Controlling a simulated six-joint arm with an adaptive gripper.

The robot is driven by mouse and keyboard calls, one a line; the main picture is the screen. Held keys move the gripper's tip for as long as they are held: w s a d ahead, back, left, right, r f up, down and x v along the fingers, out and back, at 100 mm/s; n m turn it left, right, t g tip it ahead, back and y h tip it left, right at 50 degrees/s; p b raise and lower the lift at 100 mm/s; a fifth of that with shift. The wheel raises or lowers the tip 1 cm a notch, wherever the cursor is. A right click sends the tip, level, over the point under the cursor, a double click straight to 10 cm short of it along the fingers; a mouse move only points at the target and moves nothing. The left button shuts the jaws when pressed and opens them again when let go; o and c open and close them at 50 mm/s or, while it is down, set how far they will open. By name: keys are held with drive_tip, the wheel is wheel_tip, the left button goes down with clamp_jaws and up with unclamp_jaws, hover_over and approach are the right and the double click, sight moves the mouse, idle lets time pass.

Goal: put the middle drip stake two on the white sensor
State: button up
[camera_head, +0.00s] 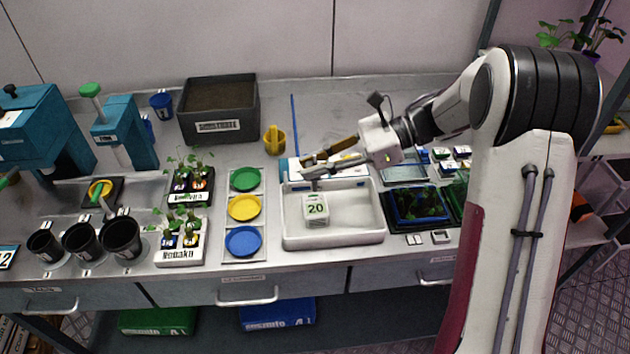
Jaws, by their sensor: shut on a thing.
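My gripper (308,167) is over the back left part of a white tray (290,238), its jaws shut on a small grey piece (314,184). The piece is too small to identify as a drip stake. Directly below it in the tray is a white block marked 20 (316,210), which may be the white sensor. I cannot tell whether the piece touches the block's top. No drip stake can be clearly made out in this view.
Left of the tray is a rack with green, yellow and blue dishes (243,208). Plant racks (180,256) and black pots (121,238) are farther left. A dark soil box (218,108) stands behind. Dark trays (418,204) lie to the right. The tray's right half is empty.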

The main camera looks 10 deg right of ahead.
sight(315, 188)
drive_tip(key=shift+f, duration=0.5)
drive_tip(key=shift+f, duration=0.1)
drive_tip(key=shift+f, duration=1.75)
drive_tip(key=shift+f, duration=0.15)
drive_tip(key=o, duration=0.8)
drive_tip(key=shift+r, duration=0.2)
drive_tip(key=v, duration=1.2)
